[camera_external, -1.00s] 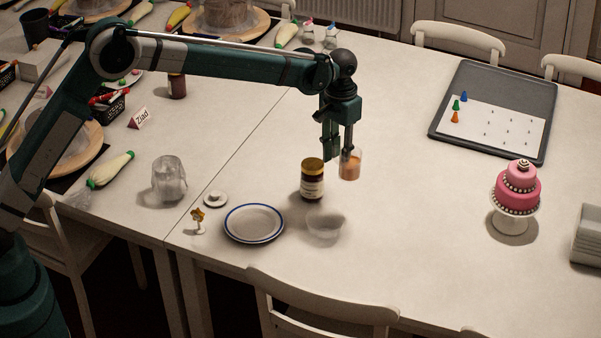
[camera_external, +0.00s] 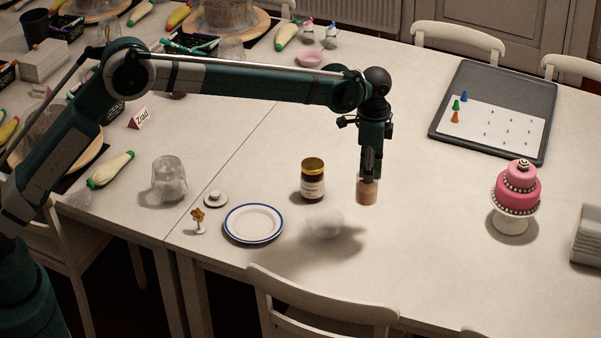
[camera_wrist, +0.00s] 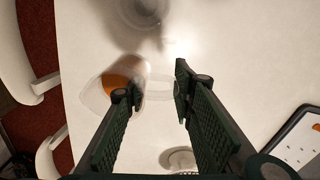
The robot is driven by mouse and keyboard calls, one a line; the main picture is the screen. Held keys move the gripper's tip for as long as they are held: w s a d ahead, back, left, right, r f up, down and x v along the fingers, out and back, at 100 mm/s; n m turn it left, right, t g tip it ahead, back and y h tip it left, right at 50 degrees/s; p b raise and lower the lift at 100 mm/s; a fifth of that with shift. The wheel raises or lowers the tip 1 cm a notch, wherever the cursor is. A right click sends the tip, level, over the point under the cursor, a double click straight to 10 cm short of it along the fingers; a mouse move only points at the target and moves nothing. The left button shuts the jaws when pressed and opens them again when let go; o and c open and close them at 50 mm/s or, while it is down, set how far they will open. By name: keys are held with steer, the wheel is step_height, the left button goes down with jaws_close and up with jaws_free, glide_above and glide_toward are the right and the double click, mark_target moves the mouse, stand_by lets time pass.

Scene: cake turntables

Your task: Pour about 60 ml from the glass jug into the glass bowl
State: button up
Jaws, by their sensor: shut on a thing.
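My gripper (camera_external: 370,174) is shut on the handle of the glass jug (camera_external: 367,192), which holds orange-brown liquid. The jug hangs above the table, to the right of the glass bowl (camera_external: 325,222) and a little farther back. It looks nearly upright in the outside view; a slight tilt is hard to judge. In the wrist view the jug (camera_wrist: 100,95) lies left of my gripper (camera_wrist: 158,86), with the handle between the fingers. The clear bowl stands on the table and is faint; a round glass shape at the top of the wrist view (camera_wrist: 142,10) appears to be it.
A dark jar with a gold lid (camera_external: 313,180) stands behind the bowl. A blue-rimmed plate (camera_external: 254,223) lies left of it. A pink cake on a stand (camera_external: 517,190) and a grey tray (camera_external: 493,148) are at the right. The table between jug and cake is clear.

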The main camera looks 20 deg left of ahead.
steer(key=d+f+m, duration=0.1)
steer(key=f, duration=0.3)
steer(key=s+d+f+m, duration=0.1)
steer(key=f, duration=0.4)
steer(key=s+d+f, duration=0.1)
steer(key=f, duration=0.3)
steer(key=shift+f+m, duration=0.3)
steer(key=shift+m, duration=0.1)
steer(key=shift+w+a, duration=0.1)
steer(key=shift+a, duration=0.05)
steer(key=shift+a+r+h+b, duration=0.25)
steer(key=shift+a+h, duration=0.35)
steer(key=shift+h, duration=0.35)
steer(key=shift+a+r+h+b, duration=0.1)
steer(key=shift+a+h+b, duration=0.1)
steer(key=shift+a+h, duration=0.55)
steer(key=a+r+h, duration=0.1)
steer(key=h, duration=0.1)
steer(key=a+r+h+b, duration=0.1)
steer(key=h, duration=0.2)
steer(key=shift+w+a+r, duration=0.1)
steer(key=shift+w+a, duration=0.05)
steer(key=shift+a, duration=0.05)
steer(key=shift+a+h+b, duration=0.1)
steer(key=shift+h+b, duration=0.25)
steer(key=shift+h, duration=0.05)
steer(key=shift+r+h, duration=0.3)
steer(key=shift+h, duration=0.2)
